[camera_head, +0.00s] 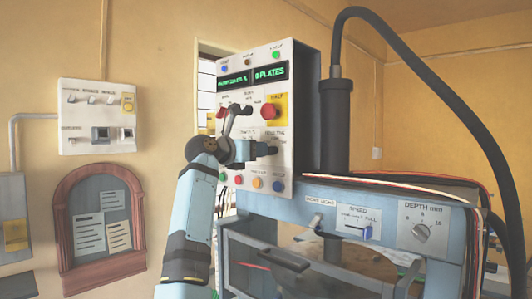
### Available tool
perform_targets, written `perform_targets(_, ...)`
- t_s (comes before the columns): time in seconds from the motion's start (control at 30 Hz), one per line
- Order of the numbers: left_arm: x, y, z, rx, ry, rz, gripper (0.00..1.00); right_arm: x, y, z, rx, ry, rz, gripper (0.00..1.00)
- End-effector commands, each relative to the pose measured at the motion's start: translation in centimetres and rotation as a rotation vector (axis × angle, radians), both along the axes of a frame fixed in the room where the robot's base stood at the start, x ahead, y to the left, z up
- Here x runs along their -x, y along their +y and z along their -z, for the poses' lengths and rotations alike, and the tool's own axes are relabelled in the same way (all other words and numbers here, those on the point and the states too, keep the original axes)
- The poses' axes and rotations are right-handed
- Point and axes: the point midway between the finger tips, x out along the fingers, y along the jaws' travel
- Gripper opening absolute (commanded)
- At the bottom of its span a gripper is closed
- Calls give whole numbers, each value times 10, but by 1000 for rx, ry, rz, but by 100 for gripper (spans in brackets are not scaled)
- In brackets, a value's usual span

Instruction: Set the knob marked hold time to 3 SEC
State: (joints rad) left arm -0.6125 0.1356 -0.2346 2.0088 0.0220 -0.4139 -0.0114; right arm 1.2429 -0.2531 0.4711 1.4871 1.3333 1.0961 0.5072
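The control panel (290,90) of the press faces me in the middle of the head view. A small label (274,133) beside the gripper is too small to read surely. Any knob under it is hidden or not distinct, so I cannot read the hold time setting.
A red button (269,111) on a yellow plate sits just above the gripper. Several coloured buttons line the panel's lower edge. A depth knob (427,232) and a speed slider (367,232) are at lower right. A thick black hose (440,85) arches at right.

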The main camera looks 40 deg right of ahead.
Motion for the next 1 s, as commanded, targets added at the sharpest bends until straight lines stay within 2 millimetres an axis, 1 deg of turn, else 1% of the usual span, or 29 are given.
perform_targets(0.03,0,0,4,2,0,-1,43,1,14,3,-1,-1,-3,39)
perform_targets(0.2,-1,0,7,7,2,-4,43,4,49,2,-1,-1,-2,39)
perform_targets(0.3,-2,-1,7,9,3,-5,43,5,64,1,1,0,-1,39)
perform_targets(0.4,-2,-1,7,12,4,-7,43,6,74,1,-1,0,-1,39)
perform_targets(0.57,-3,-2,6,13,3,-8,43,7,80,0,0,0,1,39)
perform_targets(1.0,-3,-2,5,14,1,-8,43,7,80,0,0,0,1,39)
